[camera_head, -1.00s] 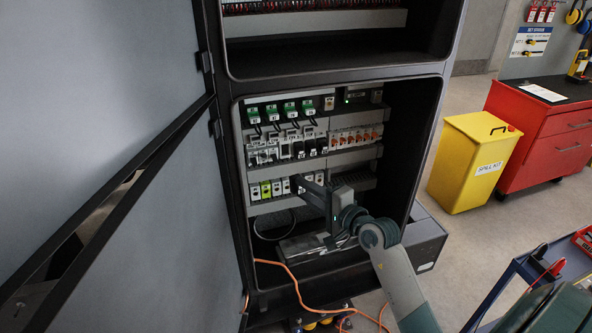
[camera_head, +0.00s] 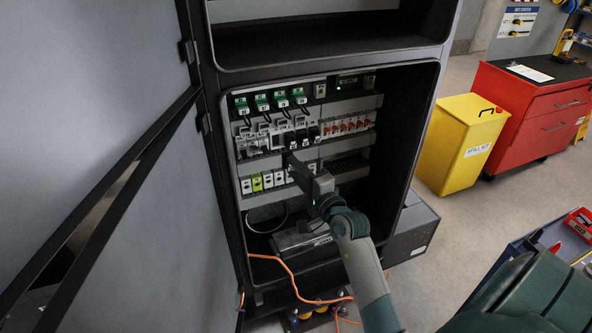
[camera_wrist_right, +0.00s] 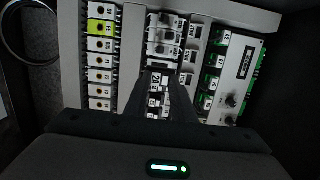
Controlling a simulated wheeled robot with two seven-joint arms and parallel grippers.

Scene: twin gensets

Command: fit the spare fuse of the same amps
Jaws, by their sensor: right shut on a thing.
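My right gripper (camera_head: 287,157) reaches into the open cabinet, its fingertips just below the middle row of fuse holders (camera_head: 309,135). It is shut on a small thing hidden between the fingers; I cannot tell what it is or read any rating. In the right wrist view the dark fingers (camera_wrist_right: 158,88) point at the holder row (camera_wrist_right: 165,35) and cover part of it. Whether the held thing touches a holder cannot be told. A pale holder (camera_head: 277,141) stands left of the black ones. My left gripper is not in view.
Green-topped plugs (camera_head: 262,102) sit above, and a row of terminals (camera_head: 257,182) with one yellow-green sits below. The cabinet door (camera_head: 90,120) stands open at left. An orange cable (camera_head: 285,268) hangs across the cabinet bottom. A yellow spill bin (camera_head: 455,150) stands at right.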

